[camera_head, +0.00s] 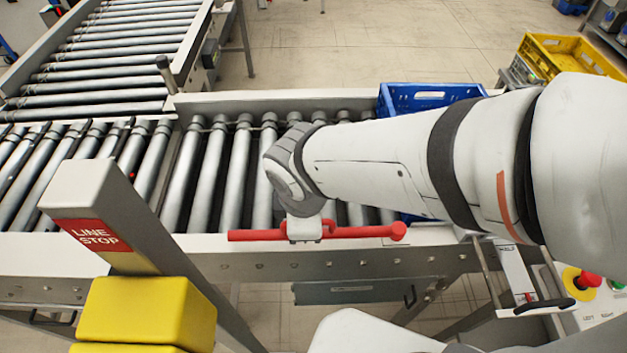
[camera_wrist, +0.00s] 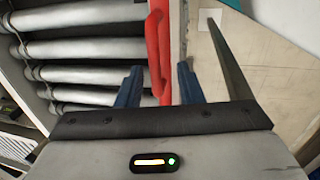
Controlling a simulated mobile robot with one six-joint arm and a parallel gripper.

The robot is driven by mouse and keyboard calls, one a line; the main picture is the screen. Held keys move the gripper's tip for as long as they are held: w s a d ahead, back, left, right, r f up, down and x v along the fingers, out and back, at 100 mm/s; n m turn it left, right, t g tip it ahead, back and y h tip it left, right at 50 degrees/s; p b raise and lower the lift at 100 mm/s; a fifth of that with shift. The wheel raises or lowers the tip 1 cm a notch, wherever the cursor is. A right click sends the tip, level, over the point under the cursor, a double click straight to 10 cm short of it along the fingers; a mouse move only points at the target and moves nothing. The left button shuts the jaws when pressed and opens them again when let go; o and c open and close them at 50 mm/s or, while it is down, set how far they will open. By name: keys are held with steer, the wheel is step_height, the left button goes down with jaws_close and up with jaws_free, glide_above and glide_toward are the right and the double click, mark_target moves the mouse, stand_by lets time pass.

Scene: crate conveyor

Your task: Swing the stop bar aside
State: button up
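The red stop bar (camera_head: 355,232) lies along the near side rail of the roller conveyor, with a rounded knob at its right end. A pale block sits at its middle, below my wrist. A blue crate (camera_head: 432,97) stands on the rollers to the right, partly hidden behind my arm. In the wrist view, my gripper (camera_wrist: 159,84) is open, with one dark blue finger on each side of the red bar (camera_wrist: 154,45). A gap shows between the bar and each finger. In the head view my wrist hides the fingers.
A grey post with a LINE STOP sign (camera_head: 96,235) and yellow box (camera_head: 148,310) stands front left. A yellow crate (camera_head: 570,55) is at the back right. A control panel with a red button (camera_head: 587,279) is at the right. The rollers (camera_head: 207,175) left of my wrist are empty.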

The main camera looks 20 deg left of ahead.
step_height(320, 180, up, 8)
steer(key=s, duration=0.1)
steer(key=shift+s+d+f, duration=0.15)
steer(key=shift+d+f, duration=0.05)
steer(key=shift+d, duration=0.15)
stand_by(0.6)
steer(key=w+d+m, duration=0.9)
steer(key=d+m, duration=0.1)
steer(key=d, duration=0.3)
steer(key=d+m+t+h, duration=0.1)
steer(key=d+m, duration=1.2)
steer(key=d, duration=0.3)
steer(key=shift+s+d+f, duration=0.15)
steer(key=shift+s+f, duration=0.15)
steer(key=shift+f, duration=0.15)
